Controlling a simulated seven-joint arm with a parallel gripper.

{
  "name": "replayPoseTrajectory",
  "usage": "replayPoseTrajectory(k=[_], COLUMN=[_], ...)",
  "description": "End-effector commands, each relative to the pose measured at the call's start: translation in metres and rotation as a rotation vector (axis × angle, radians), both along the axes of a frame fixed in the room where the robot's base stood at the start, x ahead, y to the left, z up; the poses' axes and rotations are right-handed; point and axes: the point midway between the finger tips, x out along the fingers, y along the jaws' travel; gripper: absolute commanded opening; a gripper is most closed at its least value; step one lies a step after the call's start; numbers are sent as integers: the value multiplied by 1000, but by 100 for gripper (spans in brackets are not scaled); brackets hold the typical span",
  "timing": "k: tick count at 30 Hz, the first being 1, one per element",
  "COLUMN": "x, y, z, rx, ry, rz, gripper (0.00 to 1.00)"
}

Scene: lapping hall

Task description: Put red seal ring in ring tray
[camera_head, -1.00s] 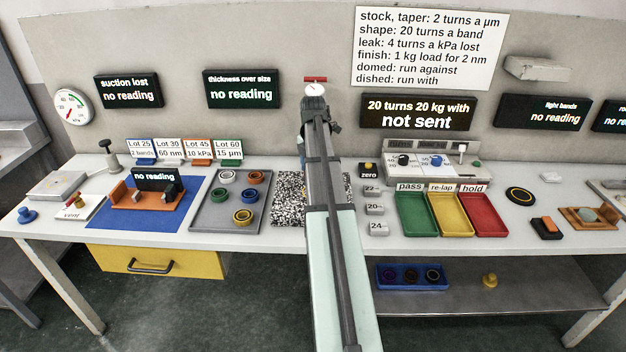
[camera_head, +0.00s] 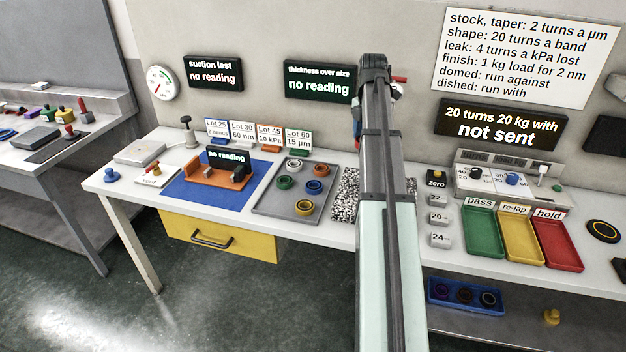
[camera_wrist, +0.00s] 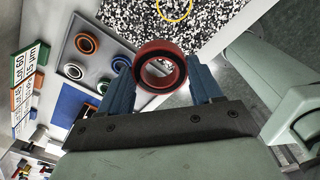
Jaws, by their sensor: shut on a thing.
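The red seal ring (camera_wrist: 160,71) is between the blue fingers of my gripper (camera_wrist: 160,85) in the wrist view, with its round opening facing the camera. My gripper is shut on it. In the head view my arm hides most of the gripper; a little blue and red shows at its left edge. A grey tray (camera_head: 271,205) on the bench, left of my arm, holds several coloured rings, with bare room between them. This tray also shows at the upper left of the wrist view (camera_wrist: 98,60). The held ring is apart from the tray.
A black-and-white speckled plate (camera_head: 345,187) lies right of the grey tray, partly behind my arm. A blue mat (camera_head: 190,193) with an orange fixture (camera_head: 213,174) lies left of it. Lot cards (camera_head: 269,136) stand behind. A blue tray (camera_head: 437,300) with dark rings sits on the lower shelf.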

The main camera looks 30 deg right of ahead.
Motion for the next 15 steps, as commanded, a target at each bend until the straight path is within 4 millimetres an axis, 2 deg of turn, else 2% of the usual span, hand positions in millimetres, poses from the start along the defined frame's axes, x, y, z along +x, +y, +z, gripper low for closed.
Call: replayPoseTrajectory(k=[1,6,15], x=[10,39,77], y=[17,66,155], z=[-5,-24,-61], rx=[0,1,0], ry=[0,1,0], rz=[27,106,241], gripper=[33,33,33])
